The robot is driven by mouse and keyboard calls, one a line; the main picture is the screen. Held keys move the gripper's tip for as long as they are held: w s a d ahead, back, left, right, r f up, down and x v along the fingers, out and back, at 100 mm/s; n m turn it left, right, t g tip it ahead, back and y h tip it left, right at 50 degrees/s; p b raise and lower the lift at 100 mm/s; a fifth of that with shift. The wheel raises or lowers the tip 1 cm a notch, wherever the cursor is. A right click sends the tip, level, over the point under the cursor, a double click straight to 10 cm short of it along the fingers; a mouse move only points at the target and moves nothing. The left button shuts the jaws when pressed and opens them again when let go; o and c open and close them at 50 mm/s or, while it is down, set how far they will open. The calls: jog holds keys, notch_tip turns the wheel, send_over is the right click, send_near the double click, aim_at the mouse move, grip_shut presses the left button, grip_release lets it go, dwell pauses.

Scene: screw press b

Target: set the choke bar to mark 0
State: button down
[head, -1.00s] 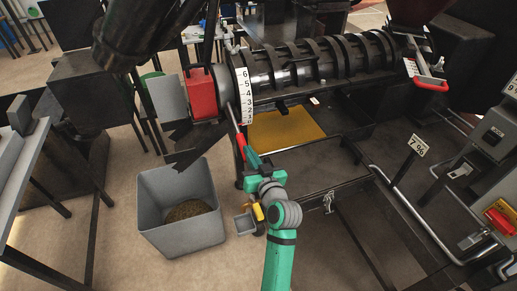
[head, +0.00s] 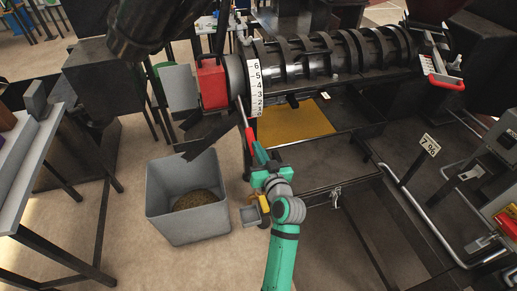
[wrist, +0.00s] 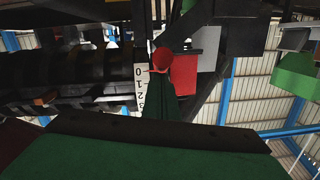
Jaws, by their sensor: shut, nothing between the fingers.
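The choke bar (head: 241,107) is a slim grey bar at the left end of the press barrel, slanting down toward my gripper. In the wrist view its round red knob (wrist: 162,58) is beyond my fingertips. The white number scale (head: 255,88) stands beside the bar. In the wrist view the scale (wrist: 139,92) shows 0 at its top, and a thin red pointer lies level with about the 0. My gripper (head: 255,148) is shut and empty, just below the bar's end. Its fingers (wrist: 168,82) overlap the knob in the wrist view; I cannot tell whether they touch.
A grey bin (head: 188,205) with brown material stands left of my arm. A red block (head: 211,83) is left of the scale. A yellow tray (head: 290,134) lies under the barrel. The dark press frame with a chrome rail (head: 415,240) fills the right side.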

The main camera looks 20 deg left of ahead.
jog(key=r+v, duration=0.1)
jog(key=v, duration=1)
jog(key=shift+d+r, duration=0.35)
jog(key=shift+w, duration=0.1)
